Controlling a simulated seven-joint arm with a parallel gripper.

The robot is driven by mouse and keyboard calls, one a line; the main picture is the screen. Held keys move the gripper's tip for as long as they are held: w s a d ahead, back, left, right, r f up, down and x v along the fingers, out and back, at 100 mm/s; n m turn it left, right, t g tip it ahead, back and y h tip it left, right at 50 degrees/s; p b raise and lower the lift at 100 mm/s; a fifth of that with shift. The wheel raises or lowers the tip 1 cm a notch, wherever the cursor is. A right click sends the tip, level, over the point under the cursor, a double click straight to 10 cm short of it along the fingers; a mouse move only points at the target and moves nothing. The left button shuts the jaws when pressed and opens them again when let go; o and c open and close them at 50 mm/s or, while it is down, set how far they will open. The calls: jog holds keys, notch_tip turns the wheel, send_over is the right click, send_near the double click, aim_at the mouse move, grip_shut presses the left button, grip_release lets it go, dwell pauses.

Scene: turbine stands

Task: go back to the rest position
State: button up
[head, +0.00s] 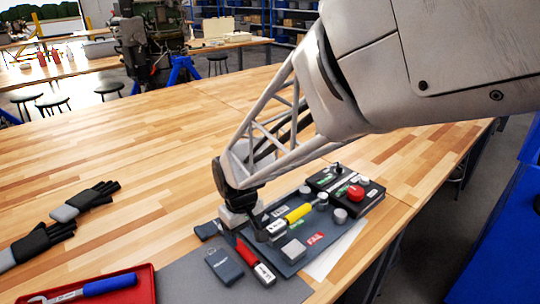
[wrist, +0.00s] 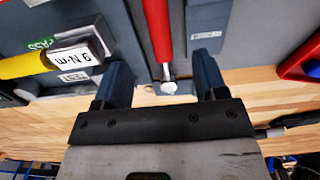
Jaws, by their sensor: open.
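My gripper (head: 244,228) is over the near right part of the wooden bench, at the left edge of a grey test board. In the wrist view its two blue-grey fingers (wrist: 162,72) are spread apart. A red-handled tool (head: 247,254) with a white-labelled end lies just in front of the gripper. In the wrist view the red handle (wrist: 157,28) shows between the fingers, with clear gaps on both sides and a metal tip near the gripper's body. The fingertips are hard to see in the head view.
The grey board (head: 290,266) carries a yellow tool (head: 298,213), knobs and a red FAIL label. A black box with a red button (head: 356,193) stands behind it. A red tray (head: 140,290) holds a blue-handled wrench. Gloves (head: 85,201) lie left. The bench's middle is clear.

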jog(key=shift+r, duration=0.15)
jog(key=shift+d+r, duration=0.25)
jog(key=shift+d, duration=0.15)
jog(key=s+d+r+m+t, duration=0.15)
jog(key=d+r, duration=0.25)
jog(key=d, duration=0.4)
jog(key=s+d+r+m, duration=0.3)
jog(key=d+r, duration=0.2)
jog(key=d, duration=0.4)
jog(key=s+d+r+m, duration=0.1)
jog(key=s+d+m, duration=0.1)
jog(key=s+d, duration=0.3)
jog(key=s+d+r+m+t, duration=0.1)
jog(key=s+d+r+m, duration=0.1)
jog(key=s+d, duration=0.4)
jog(key=shift+s+d+r+m, duration=0.25)
jog(key=shift+r+m, duration=0.05)
jog(key=shift+m, duration=0.05)
